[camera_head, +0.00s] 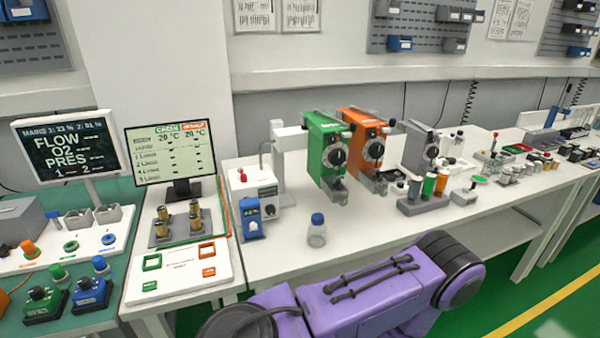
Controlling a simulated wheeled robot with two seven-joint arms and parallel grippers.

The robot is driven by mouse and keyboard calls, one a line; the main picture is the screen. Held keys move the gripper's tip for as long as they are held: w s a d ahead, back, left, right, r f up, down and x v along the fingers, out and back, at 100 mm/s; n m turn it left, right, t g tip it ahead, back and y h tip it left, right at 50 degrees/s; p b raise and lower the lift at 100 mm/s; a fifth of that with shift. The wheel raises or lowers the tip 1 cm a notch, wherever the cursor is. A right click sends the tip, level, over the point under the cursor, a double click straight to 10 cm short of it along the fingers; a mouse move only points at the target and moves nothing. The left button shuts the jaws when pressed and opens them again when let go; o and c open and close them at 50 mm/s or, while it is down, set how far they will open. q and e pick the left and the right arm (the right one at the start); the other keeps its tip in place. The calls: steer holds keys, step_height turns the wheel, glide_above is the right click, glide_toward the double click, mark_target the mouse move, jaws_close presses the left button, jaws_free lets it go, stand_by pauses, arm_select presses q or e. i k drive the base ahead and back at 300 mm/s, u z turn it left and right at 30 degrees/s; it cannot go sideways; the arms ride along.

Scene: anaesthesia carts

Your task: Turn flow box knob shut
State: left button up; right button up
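No part is clearly labelled as the flow box, so I cannot tell which knob is meant. At the lower left stand a green box with a black knob (40,296) and a blue box with a black knob (90,292). The screen (70,148) above reads FLOW, O2 and PRES. The knobs' turn positions are too small to read. Neither of my grippers is in view.
A second screen (172,152) stands right of the first. Green (328,150) and orange (366,145) vaporizer-like units with round dials stand mid-bench. A blue-capped jar (317,232) stands before them. Bare white bench (280,258) lies around the jar.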

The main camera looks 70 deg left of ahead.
mark_target(270, 209)
steer(key=u, duration=0.05)
steer(key=i, duration=1.65)
steer(key=u, duration=1.75)
